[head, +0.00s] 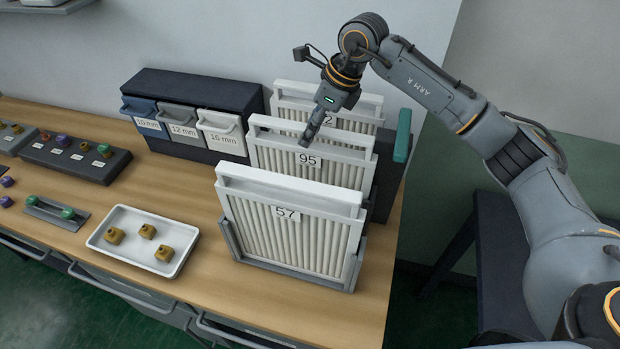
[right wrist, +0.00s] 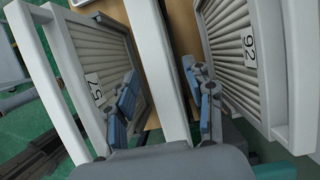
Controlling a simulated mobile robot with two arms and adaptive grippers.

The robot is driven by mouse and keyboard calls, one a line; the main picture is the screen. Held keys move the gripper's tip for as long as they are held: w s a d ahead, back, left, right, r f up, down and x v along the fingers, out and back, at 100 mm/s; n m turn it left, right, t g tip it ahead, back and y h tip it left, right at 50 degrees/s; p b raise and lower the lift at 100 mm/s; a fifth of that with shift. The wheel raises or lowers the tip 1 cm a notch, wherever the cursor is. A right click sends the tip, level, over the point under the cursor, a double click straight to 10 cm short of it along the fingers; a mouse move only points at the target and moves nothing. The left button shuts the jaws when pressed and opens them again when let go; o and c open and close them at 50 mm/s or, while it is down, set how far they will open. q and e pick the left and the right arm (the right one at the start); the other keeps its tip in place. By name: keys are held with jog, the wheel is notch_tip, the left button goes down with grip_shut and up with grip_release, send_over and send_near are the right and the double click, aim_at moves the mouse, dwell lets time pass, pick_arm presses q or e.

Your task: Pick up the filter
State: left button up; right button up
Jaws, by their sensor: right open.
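Three white pleated filters stand upright in a row in the head view: the front filter labelled 57 (head: 290,235), the middle filter labelled 95 (head: 270,160) and a back filter (head: 290,102) whose label is partly hidden. My right gripper (head: 309,138) is at the top bar of the middle filter. In the right wrist view, its open fingers (right wrist: 160,88) lie on either side of a white bar (right wrist: 152,45), apparently the middle filter's top. Filter 57 (right wrist: 115,60) is left there, and the back filter, labelled 92 (right wrist: 228,40), is right. Contact is unclear. My left gripper is not in view.
A dark rack with drawers labelled 10, 12 and 16 mm (head: 222,131) stands behind left. A white tray (head: 107,246) holds brass-coloured parts. A grey holder (head: 234,240) surrounds the front filter's base. A green handle (head: 403,136) rises at right. Bare wood (head: 185,205) lies left of the filters.

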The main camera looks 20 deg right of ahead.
jog(key=shift+w+a+f, duration=0.15)
jog(key=shift+a+f, duration=0.1)
jog(key=shift+f, duration=0.35)
jog(key=shift+f+b, duration=0.3)
jog(key=shift+b, duration=0.05)
dwell(0.4)
grip_shut()
jog(key=shift+r, duration=0.15)
